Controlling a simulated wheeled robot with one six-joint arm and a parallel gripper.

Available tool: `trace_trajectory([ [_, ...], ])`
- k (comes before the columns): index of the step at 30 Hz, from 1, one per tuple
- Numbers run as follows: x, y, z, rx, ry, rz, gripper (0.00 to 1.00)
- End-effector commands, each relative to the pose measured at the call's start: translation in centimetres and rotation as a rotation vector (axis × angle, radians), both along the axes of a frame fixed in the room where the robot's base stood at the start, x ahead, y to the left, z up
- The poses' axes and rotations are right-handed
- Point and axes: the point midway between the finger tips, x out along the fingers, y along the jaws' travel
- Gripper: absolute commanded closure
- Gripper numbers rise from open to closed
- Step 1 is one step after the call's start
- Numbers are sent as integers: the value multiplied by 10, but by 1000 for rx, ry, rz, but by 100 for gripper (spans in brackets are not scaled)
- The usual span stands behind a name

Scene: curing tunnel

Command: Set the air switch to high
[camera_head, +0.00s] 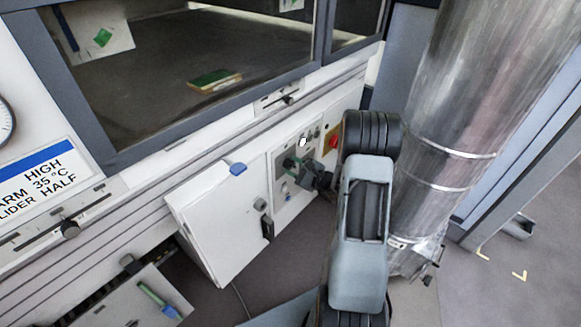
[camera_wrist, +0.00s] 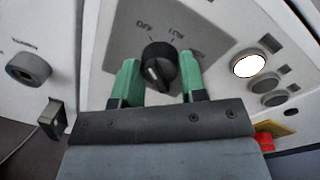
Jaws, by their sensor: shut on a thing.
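The air switch is a black rotary knob (camera_wrist: 160,65) on a grey plate in the wrist view. Two labels, seemingly OFF and LOW, show above it, and a third at its upper right is hard to read. A pale mark runs across the knob's face; I cannot tell which label it points to. My gripper (camera_wrist: 160,84) has its green fingertips on either side of the knob and is shut on it. In the head view my gripper (camera_head: 293,164) is at the control panel (camera_head: 284,197), and its wrist hides part of the panel.
A lit white round lamp (camera_wrist: 247,66) sits right of the knob, with dark round ones below it. A red part (camera_head: 333,142) is close beside my arm. An open white door (camera_head: 222,222) stands left of the panel. A large metal duct (camera_head: 455,130) rises at right.

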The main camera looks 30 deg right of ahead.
Motion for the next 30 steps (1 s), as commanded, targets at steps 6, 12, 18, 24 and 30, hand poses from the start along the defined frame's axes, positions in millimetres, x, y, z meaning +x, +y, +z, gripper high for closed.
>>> trace_trajectory([
  [6, -1, 0, -1, 69, 36, -1, 85],
  [12, -1, 0, -1, 211, 100, -1, 85],
  [18, -2, 1, -2, 385, 181, -2, 85],
  [24, -2, 2, -2, 559, 264, -2, 85],
  [30, -3, 4, -2, 732, 343, -1, 85],
])
